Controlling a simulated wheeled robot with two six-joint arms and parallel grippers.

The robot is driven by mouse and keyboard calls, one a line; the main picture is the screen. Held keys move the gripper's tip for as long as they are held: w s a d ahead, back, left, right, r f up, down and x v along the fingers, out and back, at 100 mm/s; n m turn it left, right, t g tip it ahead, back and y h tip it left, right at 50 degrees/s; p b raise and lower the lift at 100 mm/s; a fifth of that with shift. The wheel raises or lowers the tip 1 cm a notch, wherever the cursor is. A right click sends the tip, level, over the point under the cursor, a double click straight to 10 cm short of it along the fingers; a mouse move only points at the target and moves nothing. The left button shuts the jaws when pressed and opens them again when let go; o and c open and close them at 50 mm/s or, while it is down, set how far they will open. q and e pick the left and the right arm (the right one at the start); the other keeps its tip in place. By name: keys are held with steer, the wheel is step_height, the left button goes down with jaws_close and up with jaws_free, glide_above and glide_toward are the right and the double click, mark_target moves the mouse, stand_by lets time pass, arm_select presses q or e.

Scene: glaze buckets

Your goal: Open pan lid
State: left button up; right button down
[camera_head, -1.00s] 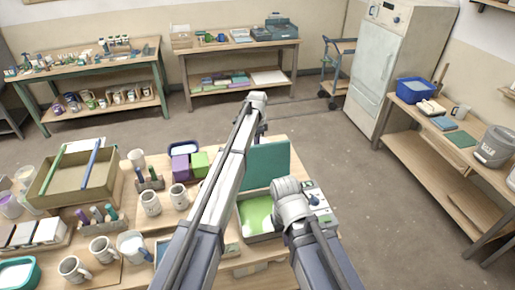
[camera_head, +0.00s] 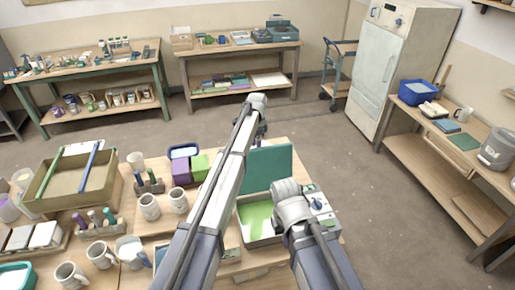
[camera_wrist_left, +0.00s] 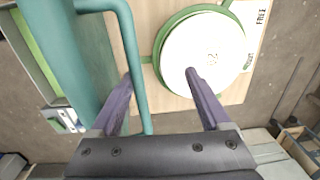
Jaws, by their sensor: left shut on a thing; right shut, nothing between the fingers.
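The pan (camera_head: 262,240) is a shallow grey tray with green glaze inside, near the table's right end. Its teal lid (camera_head: 268,168) stands steeply raised at the pan's far side. My left gripper (camera_head: 262,130) is behind the lid, partly hidden by its arm. In the left wrist view its purple fingers (camera_wrist_left: 158,82) are on either side of the lid's teal bar handle (camera_wrist_left: 136,70), and the gripper is shut on it. My right gripper (camera_head: 284,190) is over the pan's right side, shut and empty; its fingertips are hard to make out.
A control box with a dial (camera_head: 320,206) is right of the pan. The left wrist view shows a round white disc with a green rim (camera_wrist_left: 205,55). Floor is open beyond the table.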

arm_select(q)
steer(key=shift+w+a, duration=0.15)
steer(key=shift+w, duration=0.1)
step_height(320, 180, up, 8)
steer(key=s+p, duration=0.1)
steer(key=p, duration=0.7)
steer(key=shift+d+f, duration=0.15)
steer(key=shift+d, duration=0.05)
